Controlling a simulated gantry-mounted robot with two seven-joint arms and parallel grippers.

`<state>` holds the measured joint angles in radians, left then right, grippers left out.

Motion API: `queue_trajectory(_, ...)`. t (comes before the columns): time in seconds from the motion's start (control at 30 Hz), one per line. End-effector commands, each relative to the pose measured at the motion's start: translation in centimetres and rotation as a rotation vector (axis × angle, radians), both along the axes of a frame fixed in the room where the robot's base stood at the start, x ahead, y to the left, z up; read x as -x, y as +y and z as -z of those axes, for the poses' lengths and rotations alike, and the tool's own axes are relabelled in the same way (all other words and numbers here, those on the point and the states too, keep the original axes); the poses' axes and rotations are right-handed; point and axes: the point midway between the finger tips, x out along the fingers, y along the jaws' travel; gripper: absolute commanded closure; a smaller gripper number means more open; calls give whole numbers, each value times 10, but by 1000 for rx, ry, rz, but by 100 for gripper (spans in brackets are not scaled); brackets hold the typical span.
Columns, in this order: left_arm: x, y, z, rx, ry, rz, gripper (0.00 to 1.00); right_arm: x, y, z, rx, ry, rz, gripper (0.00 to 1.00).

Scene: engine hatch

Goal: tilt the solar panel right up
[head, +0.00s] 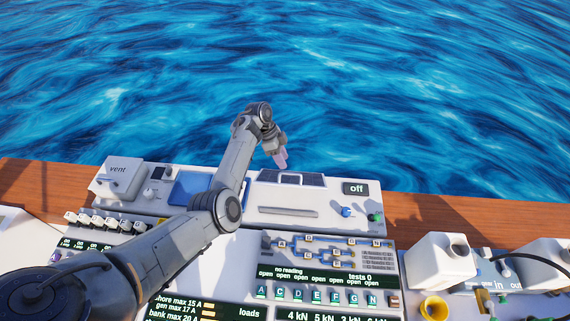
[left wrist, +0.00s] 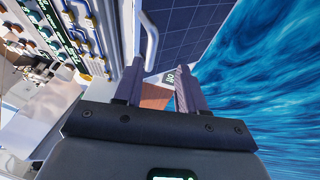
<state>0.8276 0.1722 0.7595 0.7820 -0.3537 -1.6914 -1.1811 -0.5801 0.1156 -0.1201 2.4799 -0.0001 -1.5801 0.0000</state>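The solar panel (head: 309,181) is a dark gridded plate that lies low, close to flat, at the back of the white console. In the left wrist view its blue grid (left wrist: 185,28) fills the top middle, with a pale bar handle (left wrist: 149,42) along its left edge. My left gripper (head: 281,160) hangs just above the panel's far side in the head view. In the left wrist view the two fingers of my left gripper (left wrist: 158,85) are apart with nothing between them. I cannot tell whether a finger touches the panel. My right gripper is in no view.
An "off" display (head: 356,188) stands right of the panel, with a blue knob (head: 347,212) and a green knob (head: 376,217) below it. A vent box (head: 119,176) and a blue plate (head: 188,188) are to the left. A wooden rail (head: 440,210) and open water lie behind.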

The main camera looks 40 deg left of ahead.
Motion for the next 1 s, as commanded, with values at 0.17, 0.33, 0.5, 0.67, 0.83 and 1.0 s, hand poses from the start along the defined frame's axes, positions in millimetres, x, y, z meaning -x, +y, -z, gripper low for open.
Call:
queue_trajectory(0.17,3,13,-28,-1,-3,-1,60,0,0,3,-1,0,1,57)
queue_trajectory(0.33,6,22,-47,0,0,-1,60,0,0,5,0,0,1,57)
queue_trajectory(0.5,8,26,-57,-1,1,-1,60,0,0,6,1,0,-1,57)
queue_trajectory(0.67,8,27,-59,-1,1,-1,60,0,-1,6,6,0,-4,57)
queue_trajectory(0.83,8,27,-59,-1,1,-1,60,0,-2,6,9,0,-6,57)
queue_trajectory(1.0,9,27,-58,-3,3,-3,60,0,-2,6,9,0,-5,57)
